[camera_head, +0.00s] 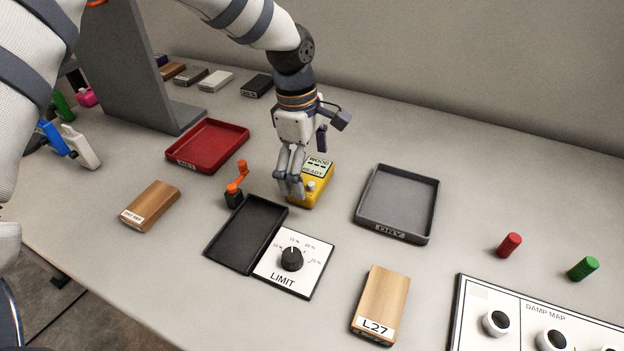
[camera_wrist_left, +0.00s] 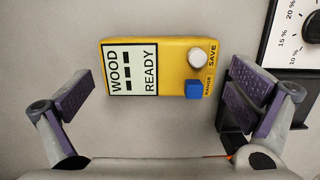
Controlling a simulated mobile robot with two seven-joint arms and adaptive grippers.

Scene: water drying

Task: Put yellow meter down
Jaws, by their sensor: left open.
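The yellow meter (camera_head: 311,184) lies on the table just behind the black tray and the limit dial. Its screen reads WOOD and READY. In the left wrist view the yellow meter (camera_wrist_left: 172,68) shows whole, with a white SAVE button and a blue RANGE button. My left gripper (camera_head: 290,186) is over the meter's left side in the head view. In the left wrist view my left gripper (camera_wrist_left: 165,98) is open, with its pads apart on either side of the meter and gaps between. My right gripper is not in view.
An orange-handled black device (camera_head: 236,190) stands close left of the gripper. A black tray (camera_head: 228,255) and LIMIT dial panel (camera_head: 315,280) lie in front. A red tray (camera_head: 205,168) is left, a grey DRY tray (camera_head: 430,215) right. A wood block L27 (camera_head: 384,295) lies in front.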

